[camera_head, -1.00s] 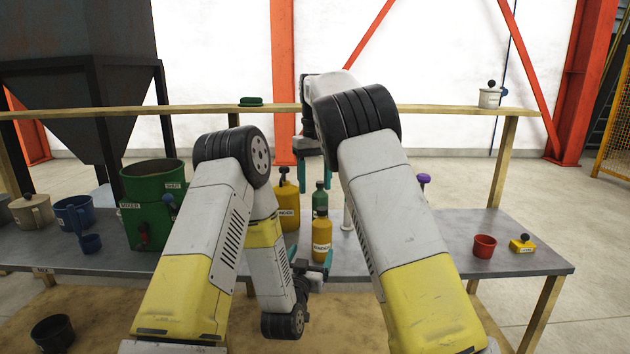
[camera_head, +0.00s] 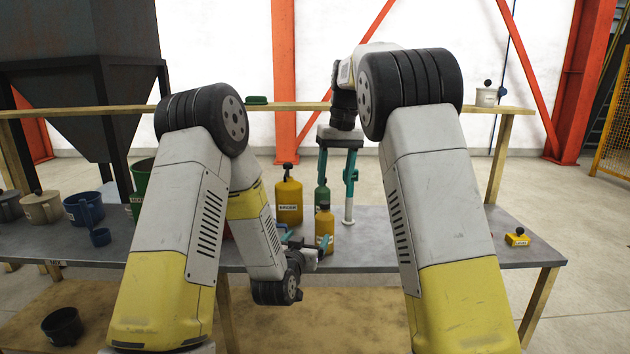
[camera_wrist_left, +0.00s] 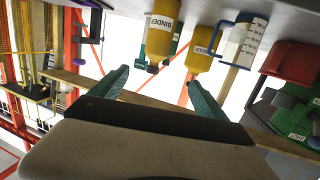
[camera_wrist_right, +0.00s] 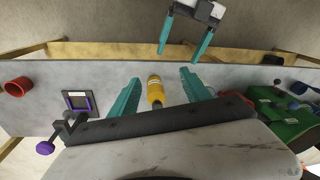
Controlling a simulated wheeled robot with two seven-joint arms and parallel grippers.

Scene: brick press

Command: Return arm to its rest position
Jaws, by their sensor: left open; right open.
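My left gripper (camera_head: 306,240) is open and empty, low at the table's front edge, close to the small yellow bottle (camera_head: 324,228). In the left wrist view its fingers (camera_wrist_left: 157,85) are apart with nothing between them, below yellow binder bottles (camera_wrist_left: 160,32).
My left arm mostly hides the green container (camera_head: 139,185). The right table end is fairly clear.

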